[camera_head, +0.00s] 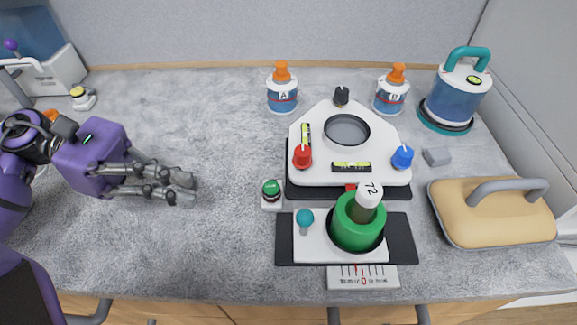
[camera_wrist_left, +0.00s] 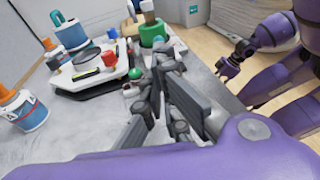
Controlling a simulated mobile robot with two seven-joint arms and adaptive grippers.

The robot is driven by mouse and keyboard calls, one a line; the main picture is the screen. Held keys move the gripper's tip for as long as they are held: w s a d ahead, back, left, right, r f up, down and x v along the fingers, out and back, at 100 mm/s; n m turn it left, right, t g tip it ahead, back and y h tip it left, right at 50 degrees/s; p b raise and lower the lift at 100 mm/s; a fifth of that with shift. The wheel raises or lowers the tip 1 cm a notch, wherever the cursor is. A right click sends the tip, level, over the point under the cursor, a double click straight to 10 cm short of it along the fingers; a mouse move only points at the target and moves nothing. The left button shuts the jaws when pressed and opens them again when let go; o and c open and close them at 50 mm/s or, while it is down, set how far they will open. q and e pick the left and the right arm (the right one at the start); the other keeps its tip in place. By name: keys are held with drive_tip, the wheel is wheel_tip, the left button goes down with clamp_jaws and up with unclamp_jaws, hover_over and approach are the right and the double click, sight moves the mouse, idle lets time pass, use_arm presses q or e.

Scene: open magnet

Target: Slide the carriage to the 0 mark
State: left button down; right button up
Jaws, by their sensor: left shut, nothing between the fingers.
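The carriage (camera_head: 312,250) is a white plate on a black rail (camera_head: 403,240), at the front right of the bench. It carries a teal ball knob (camera_head: 305,217) at its left and a green ring (camera_head: 345,230) holding a white-capped vial (camera_head: 369,193) labelled 72. A white scale (camera_head: 362,277) with tick marks and a red 0 lies in front of it. I cannot tell exactly where the carriage stands against the 0. My left gripper (camera_head: 187,188) is shut and empty above the bench, well left of the knob. My right gripper (camera_wrist_left: 238,52) shows only in the left wrist view; its jaws are unclear.
Behind the carriage stands a white levelling plate (camera_head: 348,172) with red, blue and black knobs. A green button (camera_head: 271,190) sits left of the rail.

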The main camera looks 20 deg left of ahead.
use_arm(q)
drive_tip(key=x, duration=0.5)
drive_tip(key=shift+s+d+r+p, duration=0.15)
drive_tip(key=shift+s+d+p, duration=0.15)
drive_tip(key=shift+d+p, duration=0.1)
drive_tip(key=p+x, duration=0.1)
drive_tip(key=x, duration=0.6)
drive_tip(key=shift+w+d, duration=0.15)
drive_tip(key=shift+d+f, duration=0.3)
drive_tip(key=shift+d, duration=0.2)
use_arm(e)
drive_tip(key=shift+s+d+r, duration=0.2)
drive_tip(key=shift+s+r, duration=0.05)
drive_tip(key=shift+r, duration=0.5)
drive_tip(key=shift+f, duration=0.1)
